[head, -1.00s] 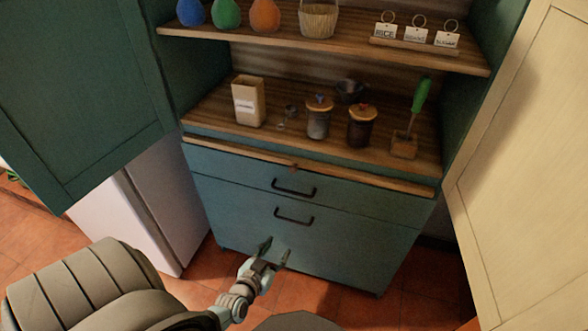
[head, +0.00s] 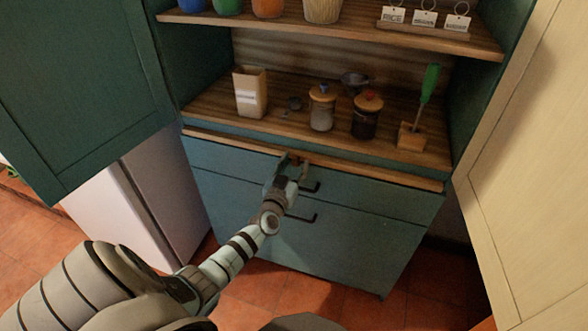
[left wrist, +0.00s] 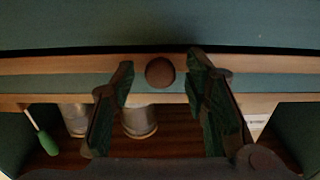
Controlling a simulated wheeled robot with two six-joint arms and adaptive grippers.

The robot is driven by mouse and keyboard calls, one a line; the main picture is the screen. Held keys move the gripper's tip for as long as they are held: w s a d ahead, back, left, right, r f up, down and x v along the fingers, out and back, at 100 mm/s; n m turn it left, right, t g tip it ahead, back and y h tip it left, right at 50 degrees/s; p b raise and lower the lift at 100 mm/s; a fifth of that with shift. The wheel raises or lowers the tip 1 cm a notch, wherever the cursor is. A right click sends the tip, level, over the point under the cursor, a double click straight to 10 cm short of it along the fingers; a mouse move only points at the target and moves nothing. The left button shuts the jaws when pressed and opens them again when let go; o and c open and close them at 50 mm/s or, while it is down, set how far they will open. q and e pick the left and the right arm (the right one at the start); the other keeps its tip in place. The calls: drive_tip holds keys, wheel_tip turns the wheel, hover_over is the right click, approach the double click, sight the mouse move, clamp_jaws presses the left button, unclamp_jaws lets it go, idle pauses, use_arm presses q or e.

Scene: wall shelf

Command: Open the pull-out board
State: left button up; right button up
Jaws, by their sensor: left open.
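The pull-out board (head: 382,179) shows as a wooden edge across the cabinet front, above the teal drawers. Its round brown knob (left wrist: 160,72) shows in the left wrist view, between my open fingers and a little beyond their tips. My left gripper (head: 294,163) is open in front of the board and partly hides the knob in the head view. The gripper also shows in the left wrist view (left wrist: 160,78), one finger on each side of the knob. I cannot tell whether either finger touches it. My right gripper is not in view.
Two teal drawers with black handles (head: 300,217) lie below the board. Jars (head: 322,112), a carton (head: 250,94) and a green-handled tool (head: 429,84) stand on the shelf above. A teal door (head: 85,100) is open at left, a cream door (head: 530,165) at right.

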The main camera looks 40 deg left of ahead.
use_arm(q)
drive_tip(key=shift+r, duration=0.1)
drive_tip(key=shift+c, duration=0.2)
clamp_jaws()
drive_tip(key=shift+s, duration=0.15)
drive_tip(key=shift+s+d+p, duration=0.15)
drive_tip(key=shift+s+p, duration=0.1)
drive_tip(key=shift+p, duration=0.15)
drive_tip(key=p+v, duration=0.9)
drive_tip(key=v, duration=1.6)
drive_tip(key=shift+w, duration=0.1)
drive_tip(key=shift+o, duration=0.2)
unclamp_jaws()
